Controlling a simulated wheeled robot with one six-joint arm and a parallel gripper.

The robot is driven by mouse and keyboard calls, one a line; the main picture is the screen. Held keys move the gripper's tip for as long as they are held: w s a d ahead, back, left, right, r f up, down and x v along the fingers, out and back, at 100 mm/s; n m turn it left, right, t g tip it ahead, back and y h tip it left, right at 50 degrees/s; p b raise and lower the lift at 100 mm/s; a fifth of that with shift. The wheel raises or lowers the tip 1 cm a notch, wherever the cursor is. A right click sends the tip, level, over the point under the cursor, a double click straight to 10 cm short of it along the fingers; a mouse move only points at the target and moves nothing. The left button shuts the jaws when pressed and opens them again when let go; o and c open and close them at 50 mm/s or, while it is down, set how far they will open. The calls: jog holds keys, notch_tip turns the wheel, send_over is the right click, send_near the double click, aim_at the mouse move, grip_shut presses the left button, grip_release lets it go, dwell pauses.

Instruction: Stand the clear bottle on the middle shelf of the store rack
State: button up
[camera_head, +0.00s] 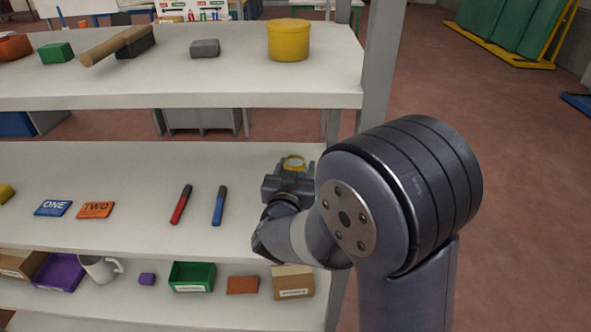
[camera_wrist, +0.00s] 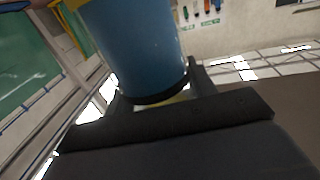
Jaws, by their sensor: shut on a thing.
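My gripper (camera_head: 289,178) is at the right end of the middle shelf (camera_head: 140,220) of the store rack, next to the right post. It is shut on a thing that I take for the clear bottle. In the head view only a pale top with a yellow ring (camera_head: 294,163) shows above the jaws; my gripper and arm hide the rest. In the wrist view the bottle (camera_wrist: 140,50) is a large bluish round body with a dark lower rim, between the fingers of my gripper (camera_wrist: 155,95). I cannot tell whether its base touches the shelf.
A red marker (camera_head: 181,204) and a blue marker (camera_head: 219,205) lie left of my gripper, with tags ONE (camera_head: 53,208) and TWO (camera_head: 96,210) farther left. The upper shelf (camera_head: 180,92) holds a yellow tub (camera_head: 288,40). The rack post (camera_head: 378,70) stands close to my arm.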

jog(key=shift+f, duration=0.2)
jog(key=o, duration=0.8)
jog(key=shift+f, duration=0.1)
jog(key=shift+c, duration=0.2)
jog(key=o, duration=0.5)
jog(key=shift+c, duration=0.2)
jog(key=shift+r, duration=0.3)
jog(key=s+a+b, duration=0.1)
jog(key=s+a, duration=0.1)
jog(key=s, duration=1)
jog(key=shift+b, duration=0.4)
jog(key=shift+w+f, duration=0.1)
